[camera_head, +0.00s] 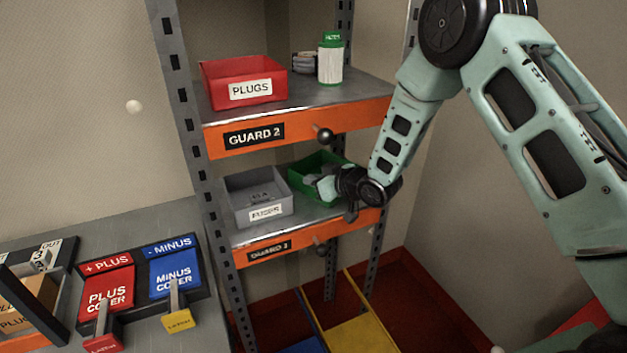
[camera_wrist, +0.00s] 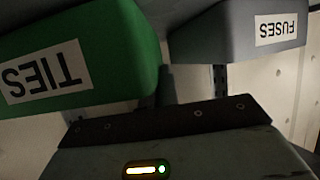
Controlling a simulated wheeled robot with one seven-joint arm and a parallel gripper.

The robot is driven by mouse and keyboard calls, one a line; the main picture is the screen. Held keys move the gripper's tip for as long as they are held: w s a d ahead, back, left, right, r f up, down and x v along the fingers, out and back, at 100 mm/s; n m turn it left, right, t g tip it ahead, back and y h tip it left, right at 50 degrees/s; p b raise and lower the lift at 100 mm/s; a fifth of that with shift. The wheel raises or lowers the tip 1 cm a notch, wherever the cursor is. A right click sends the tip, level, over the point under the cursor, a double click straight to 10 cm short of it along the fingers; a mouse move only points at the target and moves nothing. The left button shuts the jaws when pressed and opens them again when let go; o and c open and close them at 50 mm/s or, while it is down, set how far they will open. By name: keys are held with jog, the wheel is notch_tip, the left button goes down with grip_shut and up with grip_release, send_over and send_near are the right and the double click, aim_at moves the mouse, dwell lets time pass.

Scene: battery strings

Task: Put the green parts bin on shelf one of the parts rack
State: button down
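The green parts bin (camera_head: 303,181) sits on the lower visible shelf (camera_head: 290,222) of the parts rack, right of the grey FUSES bin (camera_head: 258,197). My gripper (camera_head: 328,188) is at the bin's front right and covers part of it in the head view. In the wrist view the green bin (camera_wrist: 110,45), with a TIES label, fills the upper left, and the grey bin (camera_wrist: 235,30) is at the upper right. My fingertips are hidden, so I cannot tell whether they hold the bin.
The upper shelf (camera_head: 300,105) holds a red PLUGS bin (camera_head: 244,82) and a white bottle with a green cap (camera_head: 330,60). Dark knobs (camera_head: 324,136) stick out by the shelf fronts. A bench (camera_head: 150,226) with red and blue cover holders stands at left.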

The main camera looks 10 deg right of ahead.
jog(key=shift+f, duration=0.1)
jog(key=c, duration=1.6)
grip_release()
jog(key=b+v, duration=0.4)
jog(key=v, duration=1.3)
jog(key=s+a+g+h, duration=0.4)
jog(key=s+a+g, duration=0.3)
jog(key=s, duration=0.5)
jog(key=s+a+r+g+h, duration=0.1)
jog(key=s, duration=0.5)
jog(key=s+a+g, duration=0.1)
jog(key=s, duration=0.5)
jog(key=s+r+n+g+h, duration=0.1)
jog(key=s+g, duration=0.1)
jog(key=s, duration=0.4)
jog(key=shift+a+r+h, duration=0.3)
jog(key=shift+a, duration=0.1)
